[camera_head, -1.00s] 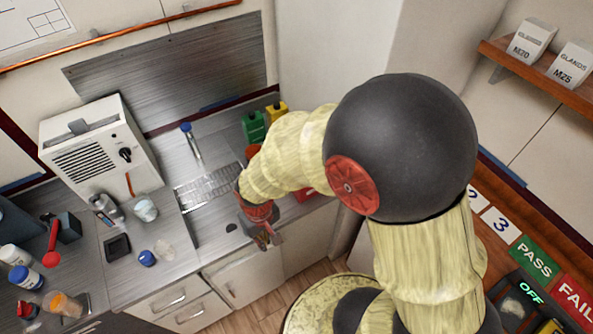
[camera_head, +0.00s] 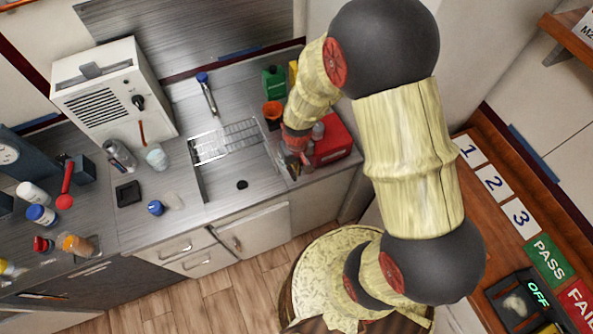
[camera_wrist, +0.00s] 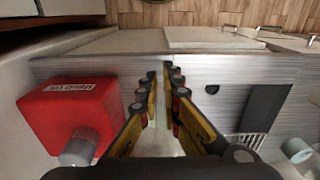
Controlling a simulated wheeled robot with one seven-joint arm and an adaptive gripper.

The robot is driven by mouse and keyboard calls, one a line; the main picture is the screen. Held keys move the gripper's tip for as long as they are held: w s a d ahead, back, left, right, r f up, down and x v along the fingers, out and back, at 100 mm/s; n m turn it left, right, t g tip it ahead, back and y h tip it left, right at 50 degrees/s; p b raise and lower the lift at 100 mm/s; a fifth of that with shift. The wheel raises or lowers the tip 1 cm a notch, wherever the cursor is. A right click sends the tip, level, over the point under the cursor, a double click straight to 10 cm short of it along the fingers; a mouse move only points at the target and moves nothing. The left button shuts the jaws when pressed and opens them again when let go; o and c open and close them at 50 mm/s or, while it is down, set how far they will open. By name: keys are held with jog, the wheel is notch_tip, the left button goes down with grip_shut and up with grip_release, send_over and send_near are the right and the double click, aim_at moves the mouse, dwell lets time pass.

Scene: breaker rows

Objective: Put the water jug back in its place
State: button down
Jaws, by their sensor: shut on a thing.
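My gripper (camera_head: 299,164) is at the right end of the steel counter, just left of a red container (camera_head: 333,143) with a grey cap. In the wrist view, my gripper's fingers (camera_wrist: 166,78) are close together on a narrow pale thing (camera_wrist: 167,142). That thing is mostly hidden by the fingers, and I cannot tell whether it is the water jug. The red container (camera_wrist: 68,112) also shows there, left of the fingers and apart from them. No water jug can be clearly made out in either view.
An orange cup (camera_head: 272,113) and a green bottle (camera_head: 273,82) stand behind my gripper. The sink (camera_head: 212,182) with its drain rack lies to the left. A white appliance (camera_head: 113,97) and several small bottles stand further left. The counter's front edge is close by.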

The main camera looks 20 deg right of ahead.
jog(key=w+f, duration=0.1)
jog(key=w+d+f, duration=0.1)
jog(key=f, duration=0.1)
jog(key=w+f, duration=0.1)
jog(key=shift+w+d+f, duration=0.15)
jog(key=shift+d+f, duration=0.2)
jog(key=shift+f, duration=1.5)
jog(key=shift+f+b, duration=0.15)
jog(key=shift+b, duration=0.15)
jog(key=c, duration=2.1)
grip_release()
jog(key=shift+o, duration=0.5)
